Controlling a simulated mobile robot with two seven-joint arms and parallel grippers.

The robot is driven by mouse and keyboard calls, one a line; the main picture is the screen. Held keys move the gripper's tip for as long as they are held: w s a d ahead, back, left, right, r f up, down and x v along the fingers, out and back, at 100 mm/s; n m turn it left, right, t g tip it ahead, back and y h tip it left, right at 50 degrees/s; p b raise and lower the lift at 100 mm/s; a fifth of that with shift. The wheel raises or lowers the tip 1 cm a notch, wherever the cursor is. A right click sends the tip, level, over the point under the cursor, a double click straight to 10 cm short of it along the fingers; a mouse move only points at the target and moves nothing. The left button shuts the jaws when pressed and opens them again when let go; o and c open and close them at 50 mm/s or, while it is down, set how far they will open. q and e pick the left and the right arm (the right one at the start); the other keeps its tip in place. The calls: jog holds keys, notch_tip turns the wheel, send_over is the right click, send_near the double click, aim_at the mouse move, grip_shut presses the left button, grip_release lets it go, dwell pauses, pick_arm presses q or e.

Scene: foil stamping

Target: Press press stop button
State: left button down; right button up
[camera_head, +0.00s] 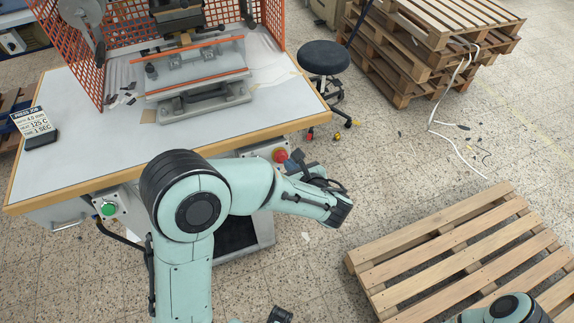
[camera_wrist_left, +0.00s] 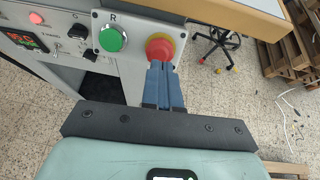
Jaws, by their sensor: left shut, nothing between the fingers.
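The press stop button (camera_head: 280,155) is a red round button on a yellow base, on the front panel under the table edge. In the left wrist view the stop button (camera_wrist_left: 159,46) is straight ahead of my fingers. My left gripper (camera_wrist_left: 161,68) is shut and empty, its blue fingers side by side. Their tips overlap the button's lower edge in that view; I cannot tell whether they touch it. In the head view my left gripper (camera_head: 298,161) is just right of the button, partly hidden by its own wrist.
A green button (camera_wrist_left: 113,38) marked R sits left of the stop button, with switches and a display (camera_wrist_left: 25,40) further left. Another green button (camera_head: 108,208) is at the table's left front. The press (camera_head: 195,75) stands on the table. A stool (camera_head: 323,58) and pallet (camera_head: 470,245) stand right.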

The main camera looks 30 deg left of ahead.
pick_arm(q)
jog(key=v, duration=1)
jog(key=shift+r, duration=0.15)
jog(key=shift+d, duration=0.15)
pick_arm(e)
jog(key=shift+d, duration=0.1)
pick_arm(q)
jog(key=s+f+n+g+h, duration=0.2)
jog(key=s+f+n+h, duration=0.2)
jog(key=f, duration=0.9)
jog(key=s+d+f+n+g+h+p, duration=0.1)
jog(key=s+f+n+g+h, duration=0.2)
jog(key=s+f+n, duration=0.7)
jog(key=s+d+f+n+g+h, duration=0.1)
jog(key=s+f+n+g+h, duration=0.2)
jog(key=f+n, duration=1.2)
jog(key=s+f+h, duration=0.1)
jog(key=s+h, duration=0.2)
jog(key=s, duration=0.2)
jog(key=shift+f+h, duration=0.25)
jog(key=shift+h, duration=0.05)
pick_arm(e)
jog(key=shift+w+r, duration=0.25)
jog(key=shift+r, duration=0.35)
jog(key=shift+w+r, duration=0.2)
jog(key=shift+r, duration=0.35)
jog(key=shift+w, duration=0.1)
